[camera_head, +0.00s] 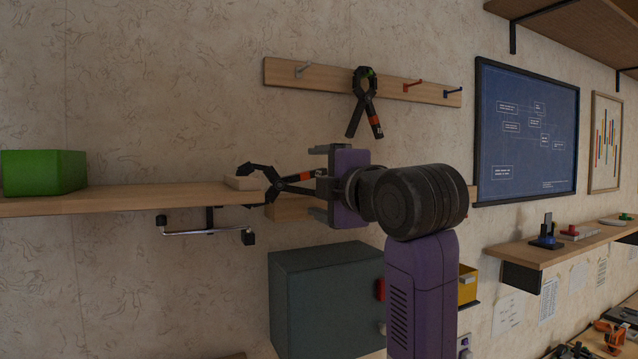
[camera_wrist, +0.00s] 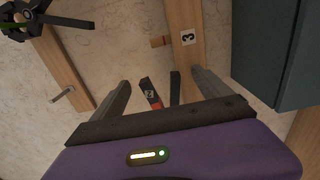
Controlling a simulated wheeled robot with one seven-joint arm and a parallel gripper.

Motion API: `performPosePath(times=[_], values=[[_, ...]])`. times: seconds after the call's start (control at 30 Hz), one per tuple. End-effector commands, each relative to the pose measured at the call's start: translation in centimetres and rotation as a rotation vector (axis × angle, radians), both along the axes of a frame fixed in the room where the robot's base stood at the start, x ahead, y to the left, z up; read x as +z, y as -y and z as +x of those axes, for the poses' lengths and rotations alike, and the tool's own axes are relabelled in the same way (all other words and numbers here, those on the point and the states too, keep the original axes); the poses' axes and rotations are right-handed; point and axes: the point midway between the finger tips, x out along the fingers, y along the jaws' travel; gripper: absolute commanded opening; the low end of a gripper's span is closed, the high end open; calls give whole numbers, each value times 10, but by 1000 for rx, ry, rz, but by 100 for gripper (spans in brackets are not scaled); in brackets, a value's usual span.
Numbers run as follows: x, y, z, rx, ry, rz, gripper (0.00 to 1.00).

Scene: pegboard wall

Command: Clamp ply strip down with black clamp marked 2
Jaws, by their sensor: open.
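A black clamp (camera_head: 285,184) with an orange band lies level at the right end of the wooden shelf. Its jaws are around the shelf end, by the pale ply strip (camera_head: 242,183); whether both pads touch I cannot tell. My gripper (camera_head: 320,182) is open beside its handles. In the wrist view the orange-and-black handle tips (camera_wrist: 151,93) show between my open fingers (camera_wrist: 160,80). A pale mark on the orange band is too small to read. A second black clamp (camera_head: 364,90) hangs from the peg rail above.
The shelf (camera_head: 120,197) carries a green box (camera_head: 43,172) at left. A metal handle-like bar (camera_head: 205,232) is under it. The peg rail (camera_head: 290,74) has several coloured pegs. A wooden rail marked 3 (camera_wrist: 188,37) is behind the handles. A grey-green cabinet (camera_head: 325,300) stands below.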

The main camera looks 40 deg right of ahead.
Motion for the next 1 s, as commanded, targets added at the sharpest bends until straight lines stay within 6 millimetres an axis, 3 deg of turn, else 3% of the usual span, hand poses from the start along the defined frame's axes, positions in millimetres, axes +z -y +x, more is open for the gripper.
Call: performPosePath(times=[0.33,0.7,1.0], values=[[-1,-1,-4,0,1,0,88],[-1,-16,-57,-1,5,-2,88],[0,-22,-75,0,0,-1,88]])
